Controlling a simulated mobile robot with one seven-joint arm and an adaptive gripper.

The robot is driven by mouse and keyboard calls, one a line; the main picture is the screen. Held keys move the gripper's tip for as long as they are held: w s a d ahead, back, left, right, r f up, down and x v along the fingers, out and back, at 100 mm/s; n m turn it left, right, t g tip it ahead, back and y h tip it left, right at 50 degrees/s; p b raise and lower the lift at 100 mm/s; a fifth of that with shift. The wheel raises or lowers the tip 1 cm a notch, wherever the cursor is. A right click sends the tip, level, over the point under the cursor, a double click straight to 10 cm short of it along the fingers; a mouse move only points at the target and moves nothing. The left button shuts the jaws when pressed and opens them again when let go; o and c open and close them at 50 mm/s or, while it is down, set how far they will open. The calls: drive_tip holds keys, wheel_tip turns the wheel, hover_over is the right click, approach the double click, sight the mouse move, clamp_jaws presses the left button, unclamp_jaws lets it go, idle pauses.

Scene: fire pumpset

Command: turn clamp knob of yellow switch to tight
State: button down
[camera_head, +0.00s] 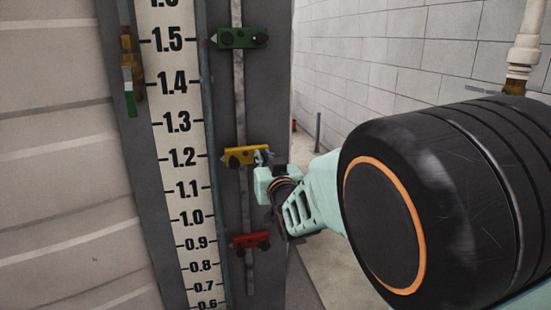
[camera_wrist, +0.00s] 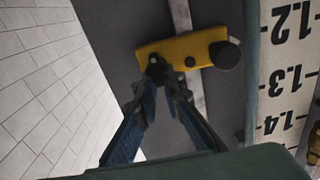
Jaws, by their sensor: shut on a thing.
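The yellow switch (camera_head: 240,156) is a flat bar on a vertical grey rod, near the 1.2 mark in the head view. In the wrist view the yellow switch (camera_wrist: 184,48) lies slightly tilted across the rod. A black round knob (camera_wrist: 224,55) stands at its one end, apart from my fingers. My gripper (camera_head: 264,158) reaches the switch's right end in the head view. In the wrist view my gripper (camera_wrist: 158,70) is shut at the switch's other end, on a small dark knob (camera_wrist: 155,62) mostly hidden by the fingertips.
A green switch (camera_head: 241,38) is higher on the same rod (camera_head: 240,100), and a red switch (camera_head: 250,241) is lower. A numbered white scale (camera_head: 181,130) runs along the left. A pale block wall (camera_head: 400,50) and some pipework (camera_head: 524,50) are at the right.

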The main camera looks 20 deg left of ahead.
drive_tip(key=shift+f+m+b, duration=0.15)
drive_tip(key=shift+m+b, duration=0.15)
drive_tip(key=shift+b, duration=0.3)
drive_tip(key=m+b, duration=0.5)
drive_tip(key=b, duration=0.2)
drive_tip(key=m+b, duration=0.6)
drive_tip(key=b, duration=0.2)
drive_tip(key=d+f+m+b, duration=0.1)
drive_tip(key=m+b, duration=0.5)
drive_tip(key=b, duration=0.1)
drive_tip(key=shift+w, duration=0.3)
drive_tip(key=shift+b, duration=0.35)
drive_tip(key=c, duration=2)
unclamp_jaws()
drive_tip(key=shift+c, duration=0.2)
drive_tip(key=shift+r, duration=0.1)
